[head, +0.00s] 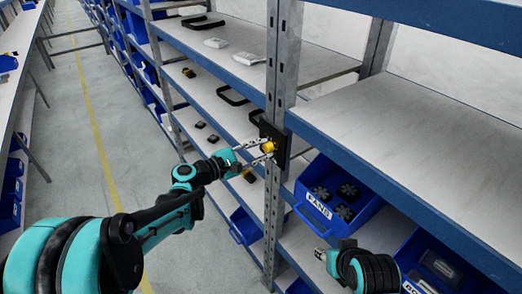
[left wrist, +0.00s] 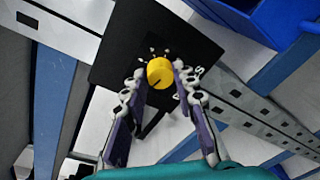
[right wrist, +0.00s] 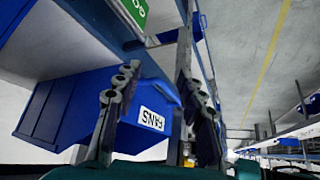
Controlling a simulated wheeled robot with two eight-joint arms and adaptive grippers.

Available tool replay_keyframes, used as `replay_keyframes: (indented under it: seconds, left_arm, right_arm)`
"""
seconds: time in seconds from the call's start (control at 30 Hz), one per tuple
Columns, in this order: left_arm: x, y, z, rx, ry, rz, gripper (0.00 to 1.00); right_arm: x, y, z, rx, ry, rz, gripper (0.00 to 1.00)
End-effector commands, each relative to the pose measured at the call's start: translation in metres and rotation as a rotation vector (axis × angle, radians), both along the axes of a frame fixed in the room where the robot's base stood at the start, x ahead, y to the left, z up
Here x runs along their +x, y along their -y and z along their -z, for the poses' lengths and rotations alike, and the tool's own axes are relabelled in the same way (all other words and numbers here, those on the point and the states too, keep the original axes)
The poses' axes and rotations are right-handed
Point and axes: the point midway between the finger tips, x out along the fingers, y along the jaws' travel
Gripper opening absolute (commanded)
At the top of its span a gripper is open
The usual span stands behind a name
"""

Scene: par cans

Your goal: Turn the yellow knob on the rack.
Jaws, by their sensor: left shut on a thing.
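The yellow knob (head: 268,147) sits on a black plate (head: 280,140) fixed to the rack's upright post. In the left wrist view the round knob (left wrist: 160,72) shows a dark line on its face, with small white marks on the plate around it. My left gripper (head: 263,152) is shut on the knob, one finger on each side; its fingers also show in the left wrist view (left wrist: 159,80). My right gripper (right wrist: 162,82) is open and empty, its fingers apart, in front of the shelf with the blue bins.
A blue bin labelled FANS (head: 320,210) holds several dark parts right of the post; another blue bin (head: 430,262) is further right. The rack's blue shelf edge (head: 390,175) runs above them. The aisle floor (head: 85,140) on the left is clear.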

Motion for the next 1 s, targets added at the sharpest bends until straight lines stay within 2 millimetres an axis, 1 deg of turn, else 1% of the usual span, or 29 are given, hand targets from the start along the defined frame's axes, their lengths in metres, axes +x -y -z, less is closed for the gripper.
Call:
replay_keyframes:
  seconds: [0.23, 0.6, 0.63, 0.7, 1.0]
  left_arm:
    - [-0.0001, 0.0, 0.0006, -0.02, -0.031, 0.0, 0.0]
    - [-0.0001, 0.0, 0.0006, -0.022, -0.033, 0.001, 0.0]
    - [-0.0001, 0.0, 0.0006, -0.022, -0.033, 0.001, 0.32]
    - [0.0, -0.0001, 0.0006, -0.022, -0.033, 0.001, 0.48]
    - [-0.0003, -0.0008, 0.0001, -0.023, -0.032, 0.0, 0.48]
  right_arm:
    - [0.0, 0.0, 0.0, 0.0, 0.0, 0.0, 0.4]
    - [0.0, 0.0, 0.0, 0.0, 0.0, 0.0, 0.4]
    - [0.0, 0.0, 0.0, 0.0, 0.0, 0.0, 0.4]
    - [0.0, 0.0, 0.0, 0.0, 0.0, 0.0, 0.4]
    - [0.0, 0.0, 0.0, 0.0, 0.0, 0.0, 0.4]
